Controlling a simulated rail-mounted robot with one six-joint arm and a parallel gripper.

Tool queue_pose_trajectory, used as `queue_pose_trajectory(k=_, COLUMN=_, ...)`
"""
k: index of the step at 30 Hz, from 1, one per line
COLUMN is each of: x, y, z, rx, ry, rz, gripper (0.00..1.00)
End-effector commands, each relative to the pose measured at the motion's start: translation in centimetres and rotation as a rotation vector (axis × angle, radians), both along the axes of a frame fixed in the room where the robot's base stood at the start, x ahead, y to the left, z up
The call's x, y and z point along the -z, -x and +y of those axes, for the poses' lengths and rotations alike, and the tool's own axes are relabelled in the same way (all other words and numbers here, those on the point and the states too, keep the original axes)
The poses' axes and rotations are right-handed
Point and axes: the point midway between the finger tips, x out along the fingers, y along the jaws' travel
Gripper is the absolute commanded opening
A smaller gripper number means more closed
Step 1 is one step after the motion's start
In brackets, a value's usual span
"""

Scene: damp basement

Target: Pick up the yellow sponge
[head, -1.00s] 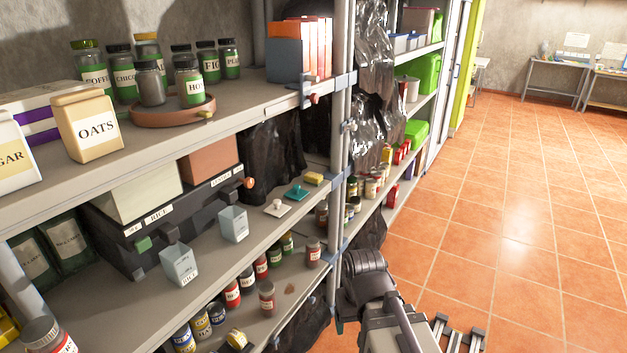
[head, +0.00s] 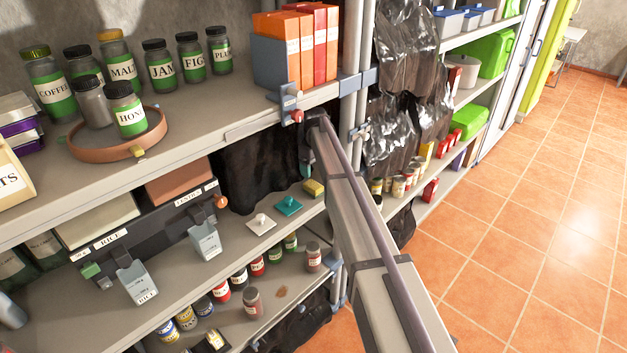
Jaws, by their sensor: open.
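The yellow sponge (head: 314,188) lies on the middle shelf (head: 185,268) near its right end, just beyond a teal-handled item (head: 289,206). It is small in the picture and partly close behind the edge of my arm, but its top shows. My arm rises from the bottom right and its dark joint stands beside the shelf post, above and near the sponge.
A white knobbed item (head: 261,224) sits beside the teal one. The upper shelf (head: 205,138) with jars overhangs the sponge's shelf. A black bag (head: 255,170) hangs behind. Open tiled floor (head: 520,270) lies right.

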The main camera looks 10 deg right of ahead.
Motion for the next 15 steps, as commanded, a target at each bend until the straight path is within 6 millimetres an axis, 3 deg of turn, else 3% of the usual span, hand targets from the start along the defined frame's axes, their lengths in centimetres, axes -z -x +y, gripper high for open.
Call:
queue_pose_trajectory(k=8, x=2.7, y=0.1, z=0.1, rx=-0.004, ry=0.000, rz=0.000, gripper=0.77)
queue_pose_trajectory(k=12, x=2.7, y=0.1, z=0.1, rx=-0.004, ry=0.000, rz=0.000, gripper=0.77)
queue_pose_trajectory(k=15, x=4.2, y=0.1, z=0.2, rx=-0.004, ry=0.000, rz=0.000, gripper=0.77)
